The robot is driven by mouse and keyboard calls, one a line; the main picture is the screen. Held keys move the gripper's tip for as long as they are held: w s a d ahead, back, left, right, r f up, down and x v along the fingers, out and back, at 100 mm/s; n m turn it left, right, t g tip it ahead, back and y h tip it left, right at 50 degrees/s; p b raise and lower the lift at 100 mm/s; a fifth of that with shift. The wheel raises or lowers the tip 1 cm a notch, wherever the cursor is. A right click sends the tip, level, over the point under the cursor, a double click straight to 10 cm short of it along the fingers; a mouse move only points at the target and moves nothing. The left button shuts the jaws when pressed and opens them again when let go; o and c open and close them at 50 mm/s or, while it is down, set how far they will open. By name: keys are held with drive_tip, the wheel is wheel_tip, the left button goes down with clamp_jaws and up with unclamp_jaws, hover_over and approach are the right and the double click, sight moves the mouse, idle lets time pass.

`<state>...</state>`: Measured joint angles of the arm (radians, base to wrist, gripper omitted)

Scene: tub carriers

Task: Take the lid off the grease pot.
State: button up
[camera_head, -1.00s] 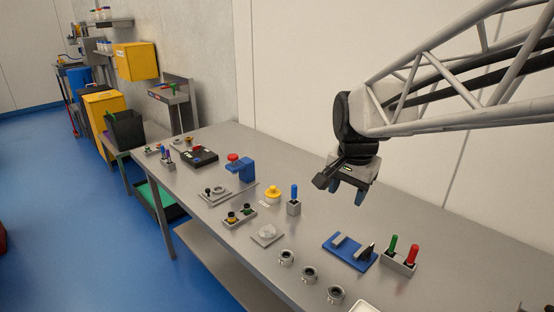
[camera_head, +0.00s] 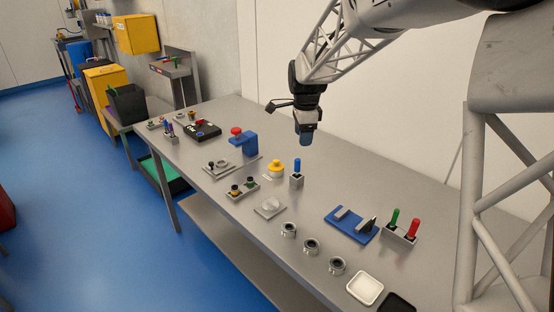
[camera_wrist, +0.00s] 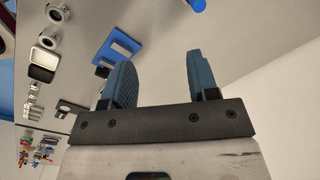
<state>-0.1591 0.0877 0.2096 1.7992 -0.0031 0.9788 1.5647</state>
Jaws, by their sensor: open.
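A small round pot with a yellow knobbed lid (camera_head: 276,168), which looks like the grease pot, stands on the steel bench (camera_head: 340,178) in the head view. The lid sits on its pale base. My gripper (camera_head: 306,139) is above the bench, up and to the right of the pot in the picture, and apart from it. In the wrist view my two blue fingers (camera_wrist: 162,76) are spread with nothing between them. I cannot make out the pot in the wrist view.
A grey block with an upright blue handle (camera_head: 297,174) stands close right of the pot. A clear-domed plate (camera_head: 270,206) and a two-knob block (camera_head: 243,189) are nearer. A blue fixture (camera_head: 351,225) is farther right. The bench behind the pot is mostly clear.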

sight(276, 160)
drive_tip(key=w+a+f+m, duration=0.2)
drive_tip(key=w+a+f, duration=0.1)
drive_tip(key=w+f, duration=0.1)
drive_tip(key=w+a+f+m, duration=0.2)
drive_tip(key=w+a+f, duration=0.1)
drive_tip(key=w, duration=0.3)
drive_tip(key=w+a+f+m, duration=0.2)
drive_tip(key=w+f, duration=0.3)
drive_tip(key=shift+w+a+m+g, duration=0.1)
drive_tip(key=shift+a+m+g, duration=0.2)
drive_tip(key=shift+a+g, duration=0.1)
drive_tip(key=shift+f, duration=0.15)
drive_tip(key=shift+f, duration=1.2)
drive_tip(key=shift+f, duration=0.1)
drive_tip(key=shift+d+f, duration=0.1)
drive_tip(key=shift+f, duration=2.4)
drive_tip(key=shift+c, duration=0.4)
drive_tip(key=c, duration=0.9)
